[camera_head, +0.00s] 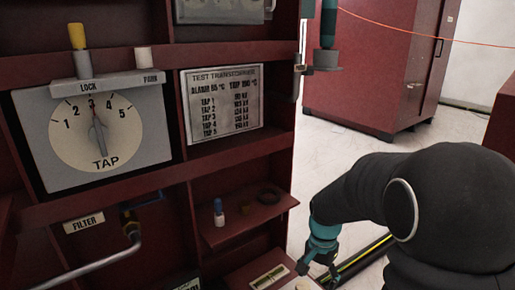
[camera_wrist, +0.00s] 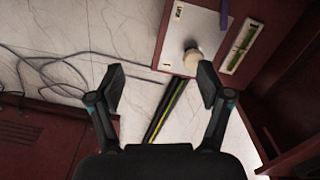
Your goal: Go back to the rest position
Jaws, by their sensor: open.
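My gripper (camera_wrist: 160,88) is open and empty in the wrist view, its two black fingers spread apart above the floor. In the head view my dark arm (camera_head: 440,200) reaches in from the right, and its teal wrist points down beside the red cabinet. The gripper's fingers are mostly cut off at the bottom of that view. Nothing is held between the fingers.
The red cabinet (camera_head: 170,205) fills the left, with a tap dial (camera_head: 97,130) and a shelf (camera_head: 245,215). A white panel with a round knob (camera_wrist: 193,57) lies close ahead. A black-and-yellow strip (camera_wrist: 168,108) and cables (camera_wrist: 60,75) lie on the pale floor.

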